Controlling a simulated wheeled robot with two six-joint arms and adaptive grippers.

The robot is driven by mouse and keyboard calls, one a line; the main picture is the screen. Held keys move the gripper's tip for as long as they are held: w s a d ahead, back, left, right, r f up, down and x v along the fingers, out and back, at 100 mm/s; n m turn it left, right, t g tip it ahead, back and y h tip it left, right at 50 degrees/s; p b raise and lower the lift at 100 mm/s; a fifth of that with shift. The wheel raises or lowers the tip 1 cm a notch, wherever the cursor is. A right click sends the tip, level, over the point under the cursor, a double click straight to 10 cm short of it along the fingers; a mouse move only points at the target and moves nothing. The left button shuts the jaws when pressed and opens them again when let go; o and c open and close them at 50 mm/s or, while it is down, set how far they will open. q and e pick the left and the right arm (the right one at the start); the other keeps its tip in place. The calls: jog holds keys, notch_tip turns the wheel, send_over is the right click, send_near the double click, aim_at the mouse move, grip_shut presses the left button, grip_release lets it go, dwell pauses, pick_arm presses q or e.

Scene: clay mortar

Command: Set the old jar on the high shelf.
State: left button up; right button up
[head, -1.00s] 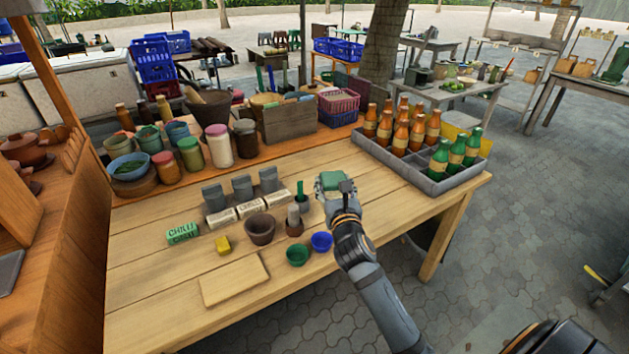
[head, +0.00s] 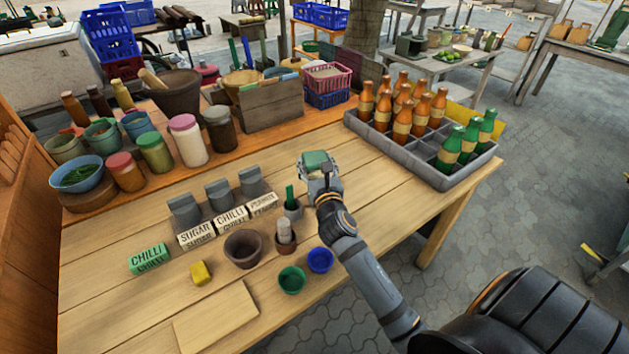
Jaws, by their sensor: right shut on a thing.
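My right gripper (head: 318,170) is over the middle of the wooden table (head: 385,205), shut on a small green-topped thing (head: 316,159). The gripper hides most of that thing, so I cannot tell if it is a jar or whether it touches the table. Lidded jars stand on the raised wooden ledge (head: 233,157) along the back: a pink-lidded jar (head: 188,145), a green jar (head: 156,155), a dark brown jar (head: 219,130) and a red-lidded jar (head: 126,175). I cannot tell which is the old one. My left gripper is out of view.
A grey crate (head: 395,157) of orange and green bottles stands right of my gripper. Left of it are a clay pot (head: 243,250), green cup (head: 291,280), blue cup (head: 320,261) and lettered blocks (head: 231,219). A clay mortar (head: 176,97) stands at the back.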

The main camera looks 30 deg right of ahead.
aim_at(316, 176)
notch_tip(316, 176, down, 4)
jog(key=shift+s+f+b, duration=0.1)
jog(key=shift+f+b, duration=0.1)
jog(key=shift+b, duration=1)
jog(key=shift+f, duration=0.25)
jog(key=shift+r, duration=0.15)
jog(key=o, duration=1.3)
jog(key=shift+f, duration=0.2)
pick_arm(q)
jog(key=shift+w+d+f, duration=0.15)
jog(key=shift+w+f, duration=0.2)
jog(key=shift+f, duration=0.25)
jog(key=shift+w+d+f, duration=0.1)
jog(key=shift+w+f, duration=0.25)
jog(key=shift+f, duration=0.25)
pick_arm(e)
jog(key=shift+o, duration=0.4)
